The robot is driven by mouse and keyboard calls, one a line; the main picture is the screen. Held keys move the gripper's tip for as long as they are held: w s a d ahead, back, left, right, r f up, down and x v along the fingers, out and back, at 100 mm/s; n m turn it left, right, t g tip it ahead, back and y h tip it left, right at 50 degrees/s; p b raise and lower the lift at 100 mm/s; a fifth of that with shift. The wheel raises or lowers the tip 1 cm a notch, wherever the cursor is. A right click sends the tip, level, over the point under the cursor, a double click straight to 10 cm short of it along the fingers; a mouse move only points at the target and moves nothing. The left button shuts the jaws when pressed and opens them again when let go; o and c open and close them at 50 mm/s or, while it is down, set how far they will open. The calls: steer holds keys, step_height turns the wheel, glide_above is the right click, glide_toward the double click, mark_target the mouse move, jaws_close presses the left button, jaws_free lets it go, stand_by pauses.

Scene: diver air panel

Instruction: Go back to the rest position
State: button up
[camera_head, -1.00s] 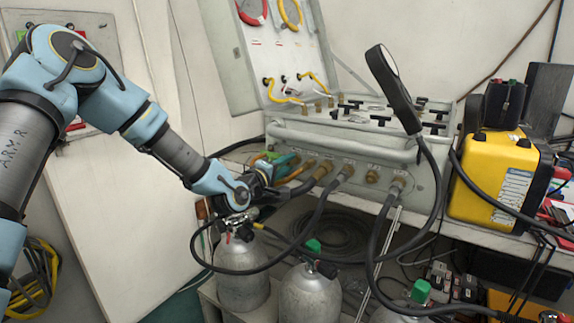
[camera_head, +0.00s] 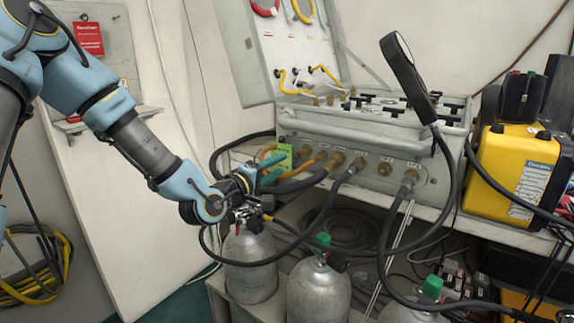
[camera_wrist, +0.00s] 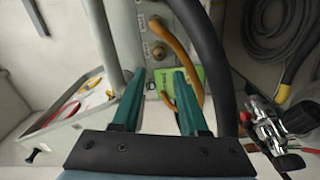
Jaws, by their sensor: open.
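My gripper (camera_head: 274,172) is at the left end of the diver air panel (camera_head: 345,140), in front of its lower left corner. In the wrist view its two teal fingers (camera_wrist: 160,85) stand apart with nothing held between them. A green tag (camera_wrist: 192,80) and an orange hose (camera_wrist: 180,50) show beyond and between the fingertips. In the head view the green tag (camera_head: 281,156) is partly hidden behind the fingers. My arm comes down from the upper left, and I cannot tell whether the fingers touch a hose.
Gas cylinders (camera_head: 250,275) with valves and hoses stand just below my gripper. A black hose (camera_wrist: 215,60) runs close to the right finger. A yellow case (camera_head: 515,170) sits at the right of the bench. Room is free by the white board (camera_head: 115,210) at the left.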

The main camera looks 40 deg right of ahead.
steer(key=shift+s+a, duration=0.2)
steer(key=shift+a, duration=0.4)
